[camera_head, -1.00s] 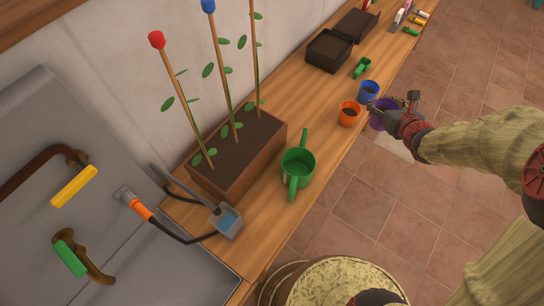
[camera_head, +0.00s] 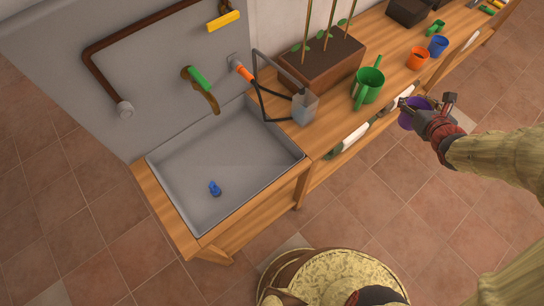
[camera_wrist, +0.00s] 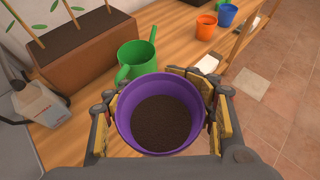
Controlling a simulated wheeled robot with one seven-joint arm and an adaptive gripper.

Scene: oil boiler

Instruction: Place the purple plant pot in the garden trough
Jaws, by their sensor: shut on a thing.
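The purple plant pot (camera_head: 407,121) is in my gripper (camera_head: 424,108), held upright beside the front edge of the wooden bench, over the floor side. In the wrist view the purple pot (camera_wrist: 161,84) is filled with dark soil, and the yellow-padded fingers of my gripper (camera_wrist: 162,112) are shut on it from both sides. A brown rectangular trough (camera_head: 318,74) of soil, with several stakes and leafy plants, stands at the back of the bench against the wall. It also shows at upper left in the wrist view (camera_wrist: 92,62).
A green watering can (camera_head: 368,88) stands on the bench between my gripper and the trough. Orange (camera_head: 418,59) and blue (camera_head: 438,46) pots stand farther along. A grey sink (camera_head: 220,175) and a grey container (camera_head: 305,108) are at left.

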